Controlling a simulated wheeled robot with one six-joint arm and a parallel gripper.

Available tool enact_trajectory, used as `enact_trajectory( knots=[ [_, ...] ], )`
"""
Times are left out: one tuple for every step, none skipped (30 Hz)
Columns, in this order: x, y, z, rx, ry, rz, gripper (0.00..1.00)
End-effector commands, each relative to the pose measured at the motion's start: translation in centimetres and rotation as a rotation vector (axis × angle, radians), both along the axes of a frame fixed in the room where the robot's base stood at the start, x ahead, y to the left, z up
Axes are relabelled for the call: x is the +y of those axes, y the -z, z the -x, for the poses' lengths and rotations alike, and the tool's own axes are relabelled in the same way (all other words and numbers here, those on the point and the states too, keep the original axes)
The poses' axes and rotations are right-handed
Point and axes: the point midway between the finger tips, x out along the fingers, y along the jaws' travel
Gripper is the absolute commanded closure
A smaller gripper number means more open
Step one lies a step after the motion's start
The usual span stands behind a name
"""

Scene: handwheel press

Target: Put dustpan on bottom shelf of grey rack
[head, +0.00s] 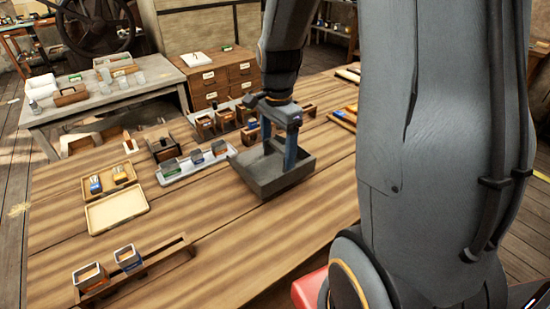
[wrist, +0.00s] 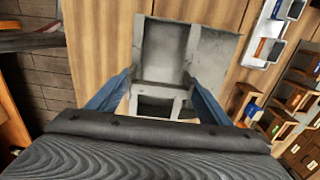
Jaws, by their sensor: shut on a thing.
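The dustpan (head: 265,182) is a grey, open, shallow pan with raised walls, low over the wooden table at its middle. I cannot tell whether it touches the table top. My gripper (head: 281,148) is above it with blue fingers pointing down, shut on the dustpan. In the wrist view the dustpan (wrist: 162,50) lies between and beyond the two blue fingers, with dividing ridges visible on it. I cannot make out a grey rack for certain in either view.
The wooden table (head: 225,235) holds a pale tray (head: 117,211), a long wooden holder (head: 150,268) with two small boxes, and a grey tray (head: 182,174) of small boxes close left of the dustpan. A grey bench (head: 150,82) and wooden drawers (head: 207,85) stand behind. Bare table lies in front.

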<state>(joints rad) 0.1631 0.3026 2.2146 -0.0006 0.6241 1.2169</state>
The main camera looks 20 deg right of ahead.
Motion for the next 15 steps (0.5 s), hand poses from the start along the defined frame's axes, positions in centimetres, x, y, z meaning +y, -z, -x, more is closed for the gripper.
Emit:
enact_trajectory(
  knots=[
    [0.0, 0.3, 0.0, 0.002, 0.000, -0.001, 0.50],
    [0.0, 0.6, 0.1, 0.003, 0.000, 0.000, 0.50],
    [0.0, 1.1, 0.1, 0.003, 0.000, 0.000, 0.50],
    [0.0, 1.5, 0.1, 0.003, 0.000, 0.000, 0.50],
    [0.0, 2.0, 0.2, 0.005, 0.000, -0.001, 0.50],
    [0.0, 2.5, 0.1, 0.003, 0.000, 0.000, 0.50],
    [0.0, 2.9, 0.1, 0.004, 0.000, -0.001, 0.50],
    [0.0, 3.2, 0.1, 0.004, 0.000, 0.000, 0.50],
    [0.0, 3.6, 0.1, 0.002, -0.001, -0.001, 0.50],
    [0.0, 3.9, 0.1, 0.002, -0.001, -0.001, 0.50],
    [0.0, 4.0, 0.1, 0.002, -0.001, -0.001, 0.50],
    [0.0, 4.2, 0.1, 0.001, -0.001, 0.000, 0.50],
    [0.0, 4.2, 0.0, 0.000, -0.001, 0.000, 0.50],
    [0.0, 4.3, 0.0, -0.001, -0.001, 0.000, 0.50],
    [0.1, 4.3, 0.0, -0.001, -0.001, 0.000, 0.50]
  ],
)
